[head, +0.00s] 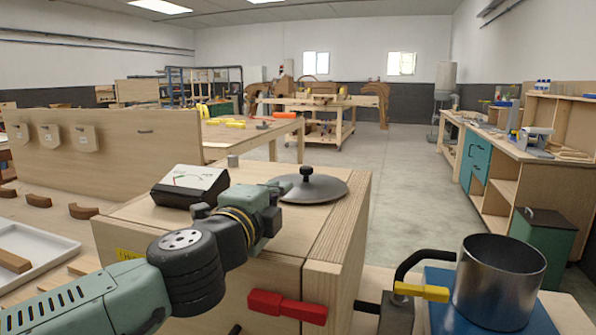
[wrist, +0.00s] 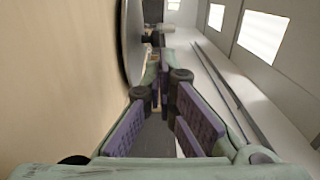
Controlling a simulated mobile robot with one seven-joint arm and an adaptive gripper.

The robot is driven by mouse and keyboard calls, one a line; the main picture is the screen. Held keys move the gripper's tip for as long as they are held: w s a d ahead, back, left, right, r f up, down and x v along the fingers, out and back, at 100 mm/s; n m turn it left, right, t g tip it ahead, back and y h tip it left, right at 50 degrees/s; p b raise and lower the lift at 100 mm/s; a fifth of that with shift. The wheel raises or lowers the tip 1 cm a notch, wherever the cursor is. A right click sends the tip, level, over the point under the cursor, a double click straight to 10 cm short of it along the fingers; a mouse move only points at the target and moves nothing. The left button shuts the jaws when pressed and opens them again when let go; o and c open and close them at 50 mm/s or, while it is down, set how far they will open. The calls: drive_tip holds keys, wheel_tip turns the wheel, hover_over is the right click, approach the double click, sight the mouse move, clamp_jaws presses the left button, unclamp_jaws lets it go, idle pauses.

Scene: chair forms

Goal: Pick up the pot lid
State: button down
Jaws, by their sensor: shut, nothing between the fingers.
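The pot lid (head: 325,189) is a dark grey disc with a black knob (head: 307,173). It lies flat on top of a wooden cabinet, knob up. In the wrist view the lid (wrist: 131,45) shows edge-on, its knob partly hidden beyond my fingertips. My gripper (head: 274,192) is at the lid's near left side in the head view, low over the cabinet top and partly hidden by my own wrist. In the wrist view my gripper (wrist: 160,78) has its fingertips together with nothing between them, pointing toward the knob side of the lid.
A meter box (head: 189,187) stands left of the lid on the wooden cabinet (head: 338,220). A metal pot (head: 499,283) stands at the lower right, near a yellow-handled clamp (head: 421,292) and a red handle (head: 287,307). A white tray (head: 50,250) lies at the left.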

sight(298, 188)
drive_tip(key=p+x, duration=0.2)
drive_tip(key=x, duration=0.9)
drive_tip(key=shift+w+d+p, duration=0.1)
drive_tip(key=shift+w+p, duration=0.15)
drive_tip(key=shift+p, duration=0.15)
